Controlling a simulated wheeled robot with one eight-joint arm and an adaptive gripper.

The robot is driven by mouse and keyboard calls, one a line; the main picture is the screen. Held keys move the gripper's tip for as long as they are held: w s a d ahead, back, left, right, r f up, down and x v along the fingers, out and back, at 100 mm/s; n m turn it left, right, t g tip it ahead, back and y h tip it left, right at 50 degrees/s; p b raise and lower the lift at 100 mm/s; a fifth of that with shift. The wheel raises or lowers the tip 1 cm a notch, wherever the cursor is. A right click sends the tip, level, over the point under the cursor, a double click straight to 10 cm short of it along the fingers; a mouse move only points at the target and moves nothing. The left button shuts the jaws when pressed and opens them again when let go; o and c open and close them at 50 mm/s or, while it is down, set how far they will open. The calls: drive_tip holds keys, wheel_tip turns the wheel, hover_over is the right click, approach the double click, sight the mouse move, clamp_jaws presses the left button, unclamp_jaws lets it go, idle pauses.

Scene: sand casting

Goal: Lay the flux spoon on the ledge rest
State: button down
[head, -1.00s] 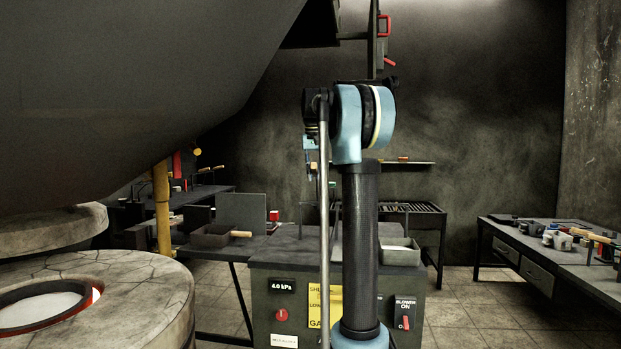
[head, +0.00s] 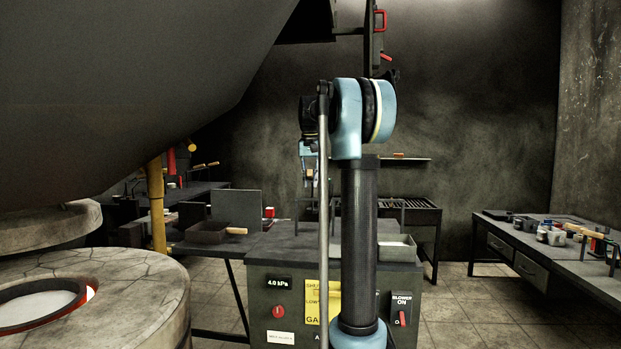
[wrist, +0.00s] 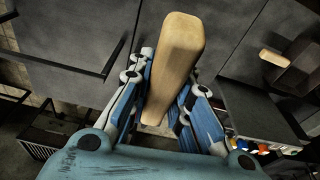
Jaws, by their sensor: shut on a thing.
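My gripper (wrist: 164,88) is shut on a pale wooden handle (wrist: 180,48) in the wrist view. I take this handle to be the flux spoon's. It runs up the middle of the picture between the blue fingers, and the spoon's bowl is hidden. In the head view my gripper (head: 308,160) is small and partly hidden beside my arm, above the dark cabinet. Thin dark bars stand out from dark flat surfaces in the wrist view, one at left (wrist: 112,58) and one at right. I cannot tell which part is the ledge rest.
A control cabinet (head: 267,310) stands in front of me. A bench at left holds a pan (head: 206,233) with a wooden handle. A round furnace (head: 140,283) is at near left. A side table (head: 560,245) with small pots is at right. Open floor lies between.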

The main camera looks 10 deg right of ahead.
wheel_tip(320, 180, down, 6)
drive_tip(key=shift+f, duration=0.2)
idle(0.5)
drive_tip(key=shift+s+f, duration=0.1)
drive_tip(key=shift+f, duration=0.1)
idle(0.7)
drive_tip(key=c, duration=1.4)
unclamp_jaws()
